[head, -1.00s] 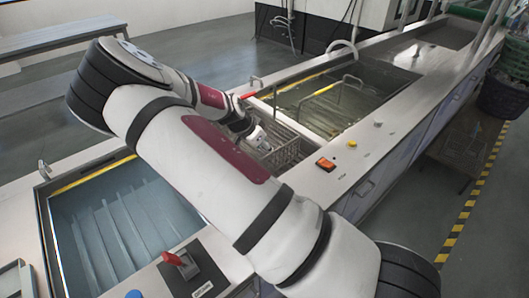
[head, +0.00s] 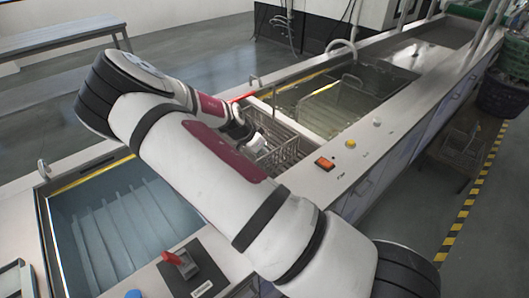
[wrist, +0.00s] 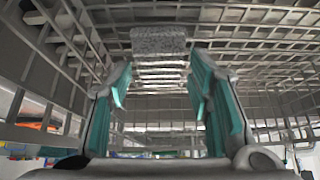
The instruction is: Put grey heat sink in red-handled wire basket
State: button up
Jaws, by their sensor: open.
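The wire basket (head: 287,152) hangs in the narrow middle tank, with its red handle (head: 243,97) at the far left side. My gripper (head: 257,143) is down at the basket in the head view, partly hidden by my arm. In the wrist view my gripper (wrist: 160,88) is open, its teal pads apart, with the basket's wire walls (wrist: 62,60) around it. The grey heat sink (wrist: 158,41) shows as a speckled block with pale fins below it, just beyond the fingertips and between them in the picture. No pad is seen gripping it. I cannot make it out in the head view.
A tank of greenish liquid (head: 335,100) lies beyond the basket, and a blue-lit tank (head: 115,225) lies nearer left. An orange-red switch (head: 325,163) and a yellow button (head: 350,144) are on the right rim. A red lever (head: 178,262) stands on the near deck.

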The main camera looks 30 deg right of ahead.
jog(key=v, duration=1.2)
jog(key=s+a+r+n+t+y, duration=0.1)
jog(key=s+r+n, duration=0.4)
jog(key=s, duration=0.5)
jog(key=s+a+r+n+t+y, duration=0.1)
jog(key=s+a+r+n+y, duration=0.2)
jog(key=s+r, duration=0.6)
jog(key=s+a+r+n+t+y, duration=0.1)
jog(key=s+a+r+n, duration=0.4)
jog(key=s, duration=0.8)
jog(key=shift+a+r+n+y, duration=0.3)
jog(key=shift+r+n+y, duration=0.3)
jog(key=shift+r+n, duration=0.95)
